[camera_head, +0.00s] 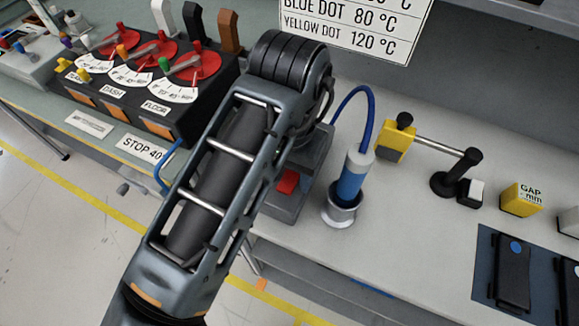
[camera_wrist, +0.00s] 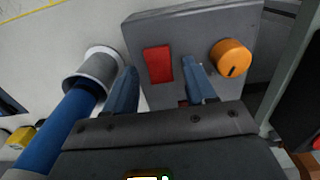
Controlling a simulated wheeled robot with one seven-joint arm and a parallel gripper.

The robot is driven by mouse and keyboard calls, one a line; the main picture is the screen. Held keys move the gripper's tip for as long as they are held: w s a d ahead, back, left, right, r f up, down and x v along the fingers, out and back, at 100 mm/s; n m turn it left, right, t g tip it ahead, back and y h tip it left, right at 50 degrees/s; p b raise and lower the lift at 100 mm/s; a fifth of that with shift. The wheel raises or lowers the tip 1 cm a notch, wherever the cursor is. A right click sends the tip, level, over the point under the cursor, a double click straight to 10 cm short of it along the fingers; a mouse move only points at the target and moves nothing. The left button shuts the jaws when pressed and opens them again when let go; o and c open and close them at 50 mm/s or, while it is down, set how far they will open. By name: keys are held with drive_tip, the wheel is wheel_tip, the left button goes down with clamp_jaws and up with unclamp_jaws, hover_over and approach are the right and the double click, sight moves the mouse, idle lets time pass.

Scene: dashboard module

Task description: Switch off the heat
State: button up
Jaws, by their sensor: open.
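A grey control box stands on the bench; in the wrist view its face (camera_wrist: 195,33) carries a red rocker switch (camera_wrist: 158,64) and an orange knob (camera_wrist: 231,58) with a dark pointer mark. In the head view the red switch (camera_head: 288,181) shows beside my arm, which hides the knob and much of the box (camera_head: 287,207). My gripper (camera_wrist: 160,66) is open and empty in the wrist view. Its two fingers lie to either side of the red switch, the right one between switch and knob. I cannot tell whether the fingertips touch the box. The head view does not show my fingers.
A blue corded tool (camera_head: 352,174) stands in a metal holder (camera_head: 340,212) right of the box. A sign (camera_head: 355,30) gives dot temperatures. A lever panel (camera_head: 130,90) lies left of my arm. A yellow-ended rod fixture (camera_head: 396,143) and a dark tray (camera_head: 490,262) stand farther right.

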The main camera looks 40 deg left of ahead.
clamp_jaws()
drive_tip(key=shift+s+d+f+t+b, duration=0.1)
drive_tip(key=shift+s+f+t+b, duration=0.1)
drive_tip(key=shift+t+b, duration=0.45)
drive_tip(key=shift+s+r+t, duration=0.1)
drive_tip(key=shift+r+t, duration=0.1)
drive_tip(key=shift+t, duration=0.25)
unclamp_jaws()
drive_tip(key=shift+y, duration=0.3)
